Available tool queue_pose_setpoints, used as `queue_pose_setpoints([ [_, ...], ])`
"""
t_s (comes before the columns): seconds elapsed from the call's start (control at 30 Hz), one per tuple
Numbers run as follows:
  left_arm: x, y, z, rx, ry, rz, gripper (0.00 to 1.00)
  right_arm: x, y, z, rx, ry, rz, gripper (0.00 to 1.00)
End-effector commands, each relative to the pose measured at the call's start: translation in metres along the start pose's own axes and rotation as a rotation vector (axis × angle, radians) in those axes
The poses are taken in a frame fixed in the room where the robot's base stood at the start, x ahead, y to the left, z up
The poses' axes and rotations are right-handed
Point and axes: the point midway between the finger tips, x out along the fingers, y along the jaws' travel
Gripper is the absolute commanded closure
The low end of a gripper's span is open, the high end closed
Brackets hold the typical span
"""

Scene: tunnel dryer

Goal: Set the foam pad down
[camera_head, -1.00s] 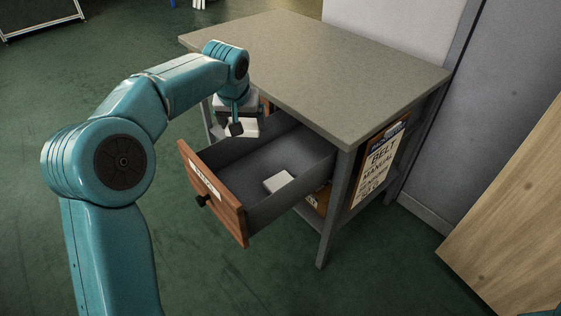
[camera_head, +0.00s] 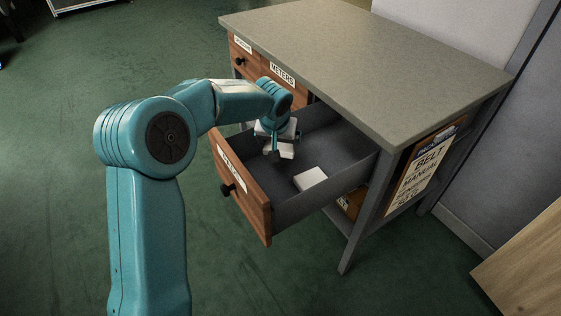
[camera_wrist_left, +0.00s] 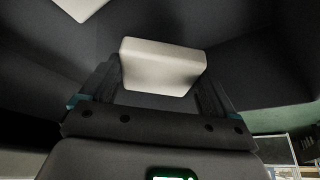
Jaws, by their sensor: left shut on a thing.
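My left gripper (camera_head: 272,150) is over the left part of the open drawer (camera_head: 262,212) in the head view. It is shut on a white foam pad (camera_head: 287,151). In the left wrist view the pad (camera_wrist_left: 162,66) sits between the two fingers, with the dark drawer interior behind it. A second white pad (camera_head: 311,178) lies on the drawer floor to the right of the gripper. It also shows at the top left of the left wrist view (camera_wrist_left: 80,6). I cannot tell whether the held pad touches the drawer floor. My right gripper is not in view.
The drawer belongs to a desk with a grey top (camera_head: 365,62). Shut drawers, one labelled METERS (camera_head: 283,74), are at its left. A belt manual sign (camera_head: 422,172) hangs on its side. A wooden panel (camera_head: 525,265) stands at lower right. Drawer floor around the loose pad is free.

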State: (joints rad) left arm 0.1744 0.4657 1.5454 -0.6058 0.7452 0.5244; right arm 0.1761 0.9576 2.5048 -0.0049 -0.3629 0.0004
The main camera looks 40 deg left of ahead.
Motion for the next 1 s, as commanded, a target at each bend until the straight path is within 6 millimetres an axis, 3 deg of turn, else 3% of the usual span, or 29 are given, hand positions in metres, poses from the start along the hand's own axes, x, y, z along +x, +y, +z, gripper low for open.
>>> queue_pose_setpoints([
  [0.17,0.014,0.000,0.004,0.000,-0.002,-0.001,0.39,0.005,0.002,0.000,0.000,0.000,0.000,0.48],
  [0.4,0.056,-0.001,0.019,0.000,-0.002,-0.001,0.39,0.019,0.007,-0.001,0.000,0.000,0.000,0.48],
  [0.8,0.062,-0.001,0.021,0.000,0.000,0.000,0.39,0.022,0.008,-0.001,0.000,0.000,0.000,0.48],
  [0.83,0.062,-0.001,0.021,0.000,0.000,0.000,0.08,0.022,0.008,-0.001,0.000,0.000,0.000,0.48],
  [0.87,0.061,-0.001,0.021,0.000,0.000,0.000,0.00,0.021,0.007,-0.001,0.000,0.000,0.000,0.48],
  [1.0,0.060,-0.001,0.021,0.000,0.000,0.000,0.00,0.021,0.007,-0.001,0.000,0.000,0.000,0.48],
])
